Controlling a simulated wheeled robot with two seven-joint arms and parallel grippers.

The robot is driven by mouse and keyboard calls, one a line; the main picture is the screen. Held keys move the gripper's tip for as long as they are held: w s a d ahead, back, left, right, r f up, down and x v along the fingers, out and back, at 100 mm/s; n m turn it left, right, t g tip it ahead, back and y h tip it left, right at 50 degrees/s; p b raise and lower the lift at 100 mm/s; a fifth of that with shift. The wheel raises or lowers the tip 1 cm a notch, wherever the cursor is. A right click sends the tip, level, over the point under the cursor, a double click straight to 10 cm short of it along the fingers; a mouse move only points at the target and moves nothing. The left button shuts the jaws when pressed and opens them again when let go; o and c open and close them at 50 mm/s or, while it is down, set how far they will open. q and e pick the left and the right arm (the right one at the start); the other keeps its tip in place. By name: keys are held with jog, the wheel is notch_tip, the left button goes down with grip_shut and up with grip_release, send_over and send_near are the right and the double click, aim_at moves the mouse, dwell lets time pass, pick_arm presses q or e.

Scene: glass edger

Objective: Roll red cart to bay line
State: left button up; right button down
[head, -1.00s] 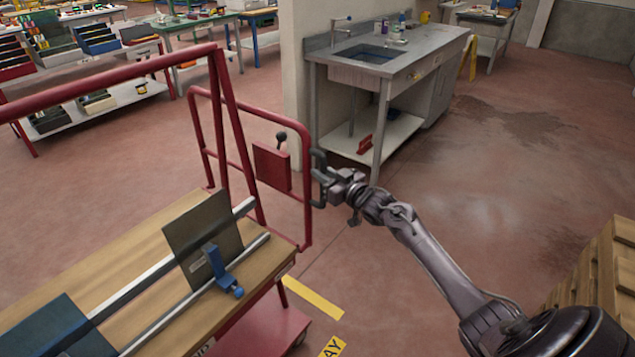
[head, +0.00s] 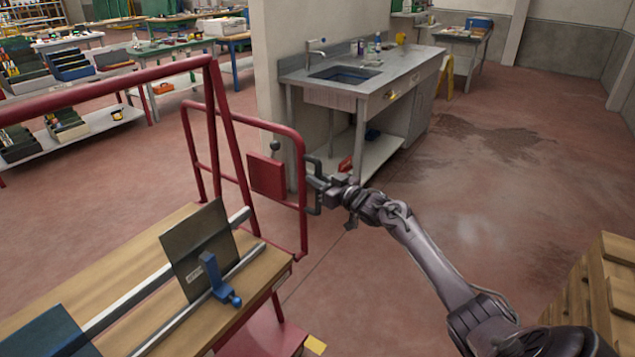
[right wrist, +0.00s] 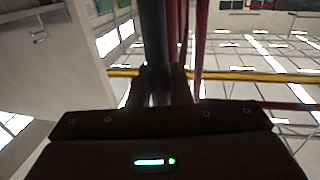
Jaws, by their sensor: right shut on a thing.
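The red cart has a tubular frame (head: 304,232) with a red plate (head: 267,177) and a dark knob, at centre left in the head view. A red lower deck (head: 262,338) shows below. My right gripper (head: 313,186) is at the outer upright of this frame, shut on a dark upright bar (right wrist: 154,45), which stands between its fingers in the right wrist view. Red tubes show just beyond that bar. A small yellow floor mark (head: 315,345) shows beside the deck at the bottom edge; the rest of any bay line is hidden or out of view. My left gripper is out of view.
A wooden top (head: 75,290) with metal rails, a dark panel (head: 199,248) and a blue clamp (head: 218,280) fills the lower left. A steel sink bench (head: 400,75) stands beyond the frame. Wooden crates (head: 610,280) stand lower right. The floor (head: 470,210) between is open.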

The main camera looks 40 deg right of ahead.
jog(key=shift+d, duration=0.1)
jog(key=c, duration=1.4)
grip_release()
jog(key=shift+o, duration=0.2)
jog(key=shift+s, duration=0.1)
jog(key=s+d, duration=0.1)
jog(key=s, duration=0.6)
jog(key=shift+s, duration=0.3)
jog(key=shift+d, duration=0.1)
